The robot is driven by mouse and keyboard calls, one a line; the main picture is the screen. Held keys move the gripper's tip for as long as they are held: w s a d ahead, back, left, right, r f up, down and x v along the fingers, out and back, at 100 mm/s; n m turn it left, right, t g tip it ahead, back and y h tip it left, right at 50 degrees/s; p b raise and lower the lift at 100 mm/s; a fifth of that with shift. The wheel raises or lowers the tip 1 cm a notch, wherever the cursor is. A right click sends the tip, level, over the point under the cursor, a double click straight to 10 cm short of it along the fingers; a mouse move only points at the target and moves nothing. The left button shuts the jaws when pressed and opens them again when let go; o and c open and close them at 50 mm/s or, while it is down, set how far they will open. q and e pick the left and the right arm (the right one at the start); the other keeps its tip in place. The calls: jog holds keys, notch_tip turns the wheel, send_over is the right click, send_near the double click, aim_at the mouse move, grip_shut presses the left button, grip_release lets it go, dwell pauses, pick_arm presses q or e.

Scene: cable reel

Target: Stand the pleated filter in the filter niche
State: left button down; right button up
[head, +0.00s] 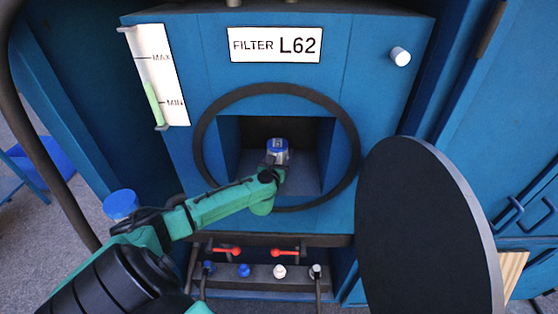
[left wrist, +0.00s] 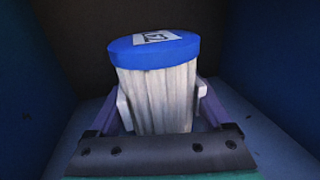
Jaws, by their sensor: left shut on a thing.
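The pleated filter (left wrist: 158,95) is a white pleated cylinder with a blue cap and a label on top. In the left wrist view it stands nearly upright, tilted slightly, between the fingers of my left gripper (left wrist: 160,105), which is shut on it. In the head view the filter (head: 277,149) is inside the square filter niche (head: 308,170), near its middle. My left gripper (head: 277,163) reaches in through the round opening. The filter's lower end is hidden by the gripper, so I cannot tell whether it touches the niche floor. My right gripper is not in view.
A dark ring (head: 203,130) surrounds the niche opening. A large round dark cover (head: 425,230) stands open at the right. Below are red levers (head: 285,252) and several small caps. A label plate (head: 275,45) reads FILTER L62. A level gauge (head: 158,75) is at upper left.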

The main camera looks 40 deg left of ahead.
pick_arm(q)
jog(key=shift+s+d+f, duration=0.15)
jog(key=shift+f, duration=0.4)
jog(key=shift+s+d+r, duration=0.35)
jog(key=shift+s, duration=0.05)
jog(key=shift+w+a+f, duration=0.1)
jog(key=shift+f, duration=0.2)
grip_release()
jog(key=shift+r, duration=0.2)
jog(key=v, duration=1.2)
jog(key=shift+f, duration=0.1)
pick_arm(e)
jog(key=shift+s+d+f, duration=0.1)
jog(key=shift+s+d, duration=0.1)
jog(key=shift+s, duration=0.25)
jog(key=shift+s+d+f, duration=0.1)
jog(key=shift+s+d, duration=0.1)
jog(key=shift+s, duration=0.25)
